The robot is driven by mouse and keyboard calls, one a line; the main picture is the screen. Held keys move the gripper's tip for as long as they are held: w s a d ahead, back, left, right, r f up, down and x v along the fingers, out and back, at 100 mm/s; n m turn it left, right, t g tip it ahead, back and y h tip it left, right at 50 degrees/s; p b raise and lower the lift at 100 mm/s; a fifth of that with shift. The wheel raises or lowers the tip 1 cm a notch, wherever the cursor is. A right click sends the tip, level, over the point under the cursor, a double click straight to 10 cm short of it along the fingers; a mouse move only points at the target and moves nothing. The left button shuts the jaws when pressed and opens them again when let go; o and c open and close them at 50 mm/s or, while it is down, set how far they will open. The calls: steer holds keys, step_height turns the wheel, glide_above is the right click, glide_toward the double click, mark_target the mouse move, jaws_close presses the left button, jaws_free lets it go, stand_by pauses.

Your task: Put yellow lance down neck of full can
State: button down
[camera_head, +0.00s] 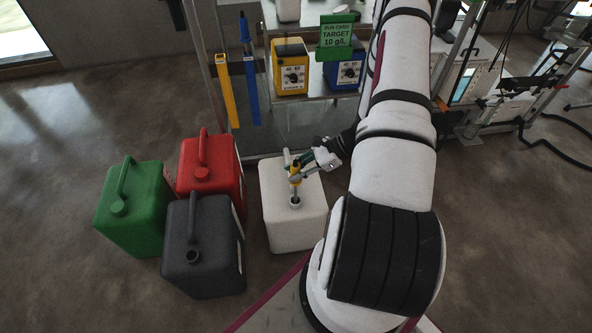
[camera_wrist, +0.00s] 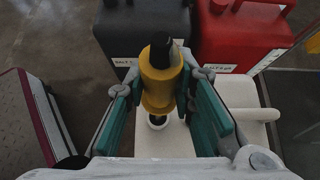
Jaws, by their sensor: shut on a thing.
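My gripper (camera_head: 298,169) is shut on the yellow lance (camera_head: 295,177), which has a black top. The lance is about upright over the neck (camera_head: 295,202) of the white can (camera_head: 282,228). In the wrist view the lance (camera_wrist: 160,85) sits between the teal finger pads, with the white neck ring (camera_wrist: 157,121) right below its yellow collar. The thin stem below the collar appears to run into the neck; its lower end is not visible. The fill level of the white can cannot be seen.
Red (camera_head: 209,167), green (camera_head: 134,208) and dark grey (camera_head: 203,244) cans stand left of the white can. A yellow holder (camera_head: 227,92) and a blue lance (camera_head: 245,33) hang on the rack behind. Yellow (camera_head: 290,67) and blue (camera_head: 345,75) dial boxes sit on a shelf.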

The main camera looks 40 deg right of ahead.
mark_target(297, 184)
steer(key=shift+f+b, duration=2.5)
steer(key=shift+f, duration=0.9)
steer(key=c, duration=1.3)
jaws_free()
steer(key=shift+r, duration=0.15)
steer(key=d+r+p, duration=0.1)
steer(key=r, duration=0.1)
steer(key=s+r+p, duration=0.1)
steer(key=r, duration=0.1)
steer(key=s+d+r+p, duration=0.1)
steer(key=r, duration=0.1)
steer(key=shift+d+p, duration=0.35)
steer(key=v, duration=1.2)
steer(key=shift+w, duration=0.1)
